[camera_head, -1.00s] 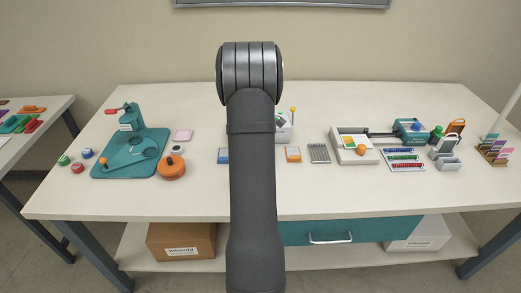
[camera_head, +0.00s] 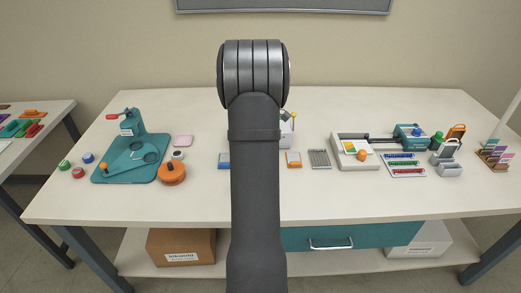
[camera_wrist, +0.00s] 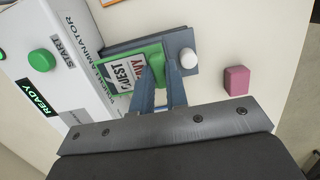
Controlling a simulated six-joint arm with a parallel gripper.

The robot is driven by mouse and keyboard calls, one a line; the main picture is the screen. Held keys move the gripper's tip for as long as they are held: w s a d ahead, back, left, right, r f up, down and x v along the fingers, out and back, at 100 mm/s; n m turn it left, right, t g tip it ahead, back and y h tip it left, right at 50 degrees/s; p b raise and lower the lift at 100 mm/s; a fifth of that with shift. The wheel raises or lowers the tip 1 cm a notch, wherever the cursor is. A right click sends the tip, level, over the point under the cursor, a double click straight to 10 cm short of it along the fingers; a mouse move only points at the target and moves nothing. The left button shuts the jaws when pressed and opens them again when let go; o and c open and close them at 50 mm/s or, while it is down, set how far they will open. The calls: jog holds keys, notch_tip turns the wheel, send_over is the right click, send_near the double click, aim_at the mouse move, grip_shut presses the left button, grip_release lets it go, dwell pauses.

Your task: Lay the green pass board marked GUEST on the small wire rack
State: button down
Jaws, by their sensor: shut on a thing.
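The green pass board (camera_wrist: 122,73) carries a white label reading GUEST, with red letters beside it. In the wrist view my gripper (camera_wrist: 160,75) is shut on the board's green end. The board is over or on a dark grey plate at the side of the white laminator (camera_wrist: 78,55); I cannot tell whether it touches the plate. The small wire rack (camera_head: 320,159) stands on the table right of my arm in the head view and looks empty. My arm hides the gripper and board there.
The laminator has a green START button (camera_wrist: 41,60) and a lit READY display (camera_wrist: 33,100). A white knob (camera_wrist: 188,58) and a pink block (camera_wrist: 236,80) are near my fingers.

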jog(key=s+d+r, duration=0.6)
jog(key=d, duration=0.3)
jog(key=s+d, duration=0.2)
jog(key=d, duration=0.8)
jog(key=s+d, duration=0.2)
jog(key=d, duration=0.7)
send_over(323, 164)
jog(key=f, duration=0.7)
jog(key=shift+a, duration=0.3)
jog(key=shift+w+f, duration=0.1)
jog(key=shift+f, duration=1.95)
jog(key=shift+f, duration=0.2)
jog(key=c, duration=1.4)
grip_release()
jog(key=shift+c, duration=0.2)
jog(key=shift+r, duration=0.1)
